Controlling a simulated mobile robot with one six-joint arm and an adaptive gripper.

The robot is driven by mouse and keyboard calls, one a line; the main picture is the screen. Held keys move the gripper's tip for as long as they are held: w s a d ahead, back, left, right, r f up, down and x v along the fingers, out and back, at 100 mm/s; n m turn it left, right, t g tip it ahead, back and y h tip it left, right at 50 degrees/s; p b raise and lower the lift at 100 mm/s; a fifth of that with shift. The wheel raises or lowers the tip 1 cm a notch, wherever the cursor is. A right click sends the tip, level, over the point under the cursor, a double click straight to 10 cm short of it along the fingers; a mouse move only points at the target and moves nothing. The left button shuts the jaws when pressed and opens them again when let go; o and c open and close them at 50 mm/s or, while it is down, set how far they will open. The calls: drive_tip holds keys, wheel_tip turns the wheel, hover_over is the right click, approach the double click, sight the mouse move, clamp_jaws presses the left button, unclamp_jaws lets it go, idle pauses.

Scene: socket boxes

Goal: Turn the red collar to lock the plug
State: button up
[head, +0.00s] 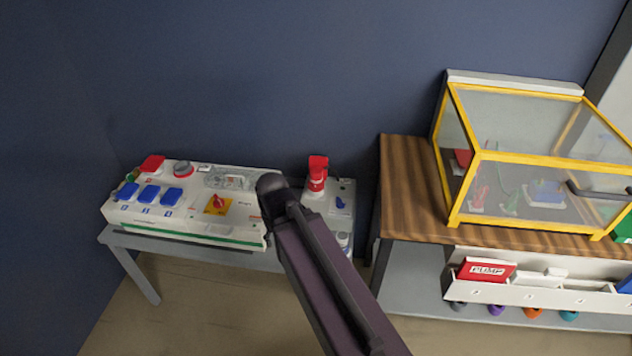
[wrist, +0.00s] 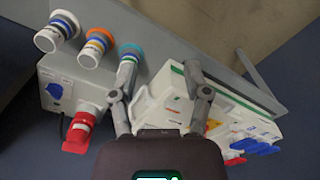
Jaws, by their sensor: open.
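The red plug with its red collar (head: 316,184) stands upright on the small grey socket box (head: 343,188) in the head view. In the wrist view the red plug (wrist: 78,133) shows at the lower left, at the edge of the box (wrist: 57,72) beside a blue knob. The line between collar and plug body is too small to make out. My gripper (wrist: 155,83) is open and empty, with its fingers spread. It is to the right of the red plug in the wrist view and apart from it. In the head view my arm hides it.
A white control panel (head: 190,230) with blue switches and a red knob stands left of the box. A yellow-framed clear case (head: 530,150) stands on the wooden bench at right.

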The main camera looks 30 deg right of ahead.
drive_tip(key=o, duration=0.3)
drive_tip(key=shift+w+d, duration=0.1)
drive_tip(key=n+t+y+b, duration=0.2)
drive_tip(key=t+b, duration=0.3)
drive_tip(key=t, duration=0.4)
approach(320, 180)
drive_tip(key=r, duration=0.1)
drive_tip(key=shift+s+r, duration=0.1)
drive_tip(key=shift+s, duration=0.3)
drive_tip(key=shift+w, duration=0.1)
drive_tip(key=b+x, duration=0.8)
drive_tip(key=x, duration=0.3)
drive_tip(key=shift+d+f+b, duration=0.1)
drive_tip(key=shift+f+b, duration=0.2)
drive_tip(key=shift+f, duration=0.1)
drive_tip(key=shift+b+x, duration=0.7)
drive_tip(key=shift+x, duration=0.45)
drive_tip(key=shift+r, duration=0.15)
drive_tip(key=shift+c, duration=0.2)
